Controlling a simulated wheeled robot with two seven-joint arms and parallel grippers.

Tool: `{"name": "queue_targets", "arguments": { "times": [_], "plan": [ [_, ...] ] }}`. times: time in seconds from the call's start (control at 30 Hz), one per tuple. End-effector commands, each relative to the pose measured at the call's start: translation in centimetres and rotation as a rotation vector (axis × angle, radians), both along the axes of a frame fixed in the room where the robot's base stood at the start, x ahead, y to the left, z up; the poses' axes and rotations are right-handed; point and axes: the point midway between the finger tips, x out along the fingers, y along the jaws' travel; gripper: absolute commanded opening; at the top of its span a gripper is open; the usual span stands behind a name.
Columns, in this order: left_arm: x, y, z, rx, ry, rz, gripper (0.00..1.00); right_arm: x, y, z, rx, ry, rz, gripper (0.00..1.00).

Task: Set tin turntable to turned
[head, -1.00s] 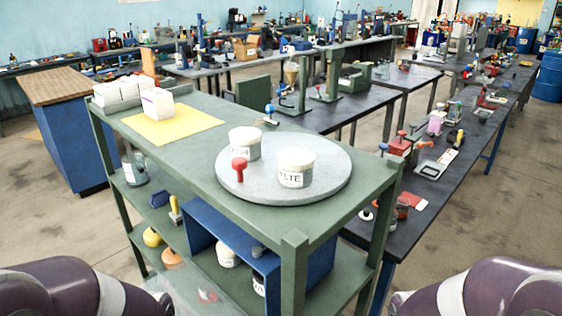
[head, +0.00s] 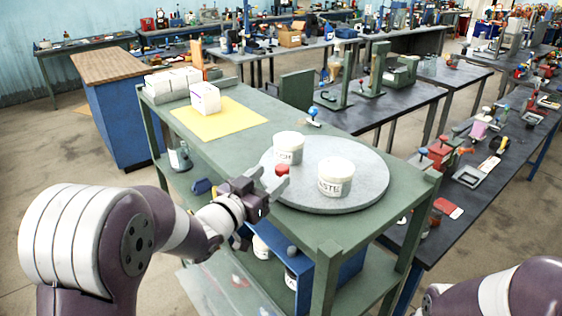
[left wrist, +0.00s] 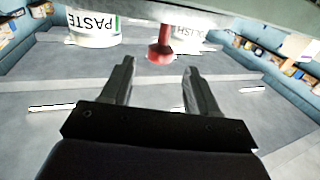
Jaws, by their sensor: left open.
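The grey round turntable (head: 325,198) lies on the green cart's top. It carries a white tin (head: 288,147) towards the back and a white tin marked PASTE (head: 335,178) towards the right. The turntable's red knob (head: 283,169) stands near its left edge. My left gripper (head: 269,181) is open at the turntable's left edge, close to the knob. In the left wrist view, the knob (left wrist: 160,50) lies just beyond the open fingertips (left wrist: 158,68), roughly centred between them, apparently not gripped. My right gripper is out of view.
The green cart (head: 232,138) also bears a yellow mat (head: 225,122) with a white box (head: 205,98) on it, and more white boxes (head: 172,82) at the far left corner. A dark bench (head: 375,105) with tools stands behind the cart.

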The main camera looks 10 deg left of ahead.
Motion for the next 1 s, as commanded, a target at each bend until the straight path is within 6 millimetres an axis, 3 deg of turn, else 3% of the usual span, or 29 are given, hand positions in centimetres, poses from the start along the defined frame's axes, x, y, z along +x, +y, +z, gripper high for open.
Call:
{"name": "queue_targets", "arguments": {
  "times": [0.1,0.27,0.63,0.8,0.83,0.93,1.0],
  "plan": [
    [2.3,-1.2,0.3,0.0,0.003,-0.001,0.6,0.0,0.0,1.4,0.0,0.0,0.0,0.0],
    [4.2,-2.0,0.2,0.001,0.002,0.0,0.6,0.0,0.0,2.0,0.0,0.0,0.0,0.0],
    [4.8,-2.3,-0.1,0.001,0.002,0.002,0.6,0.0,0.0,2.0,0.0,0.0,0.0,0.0],
    [4.8,-2.3,-0.1,0.001,0.002,0.002,0.05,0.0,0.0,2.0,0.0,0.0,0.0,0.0],
    [4.8,-2.3,-0.1,0.001,0.002,0.002,0.0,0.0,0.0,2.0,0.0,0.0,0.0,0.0],
    [4.8,-2.5,-0.2,0.002,0.001,0.001,0.0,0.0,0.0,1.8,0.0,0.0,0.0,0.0],
    [5.1,-4.1,-0.5,0.005,-0.004,0.0,0.0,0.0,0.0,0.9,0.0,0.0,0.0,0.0]
  ]
}}
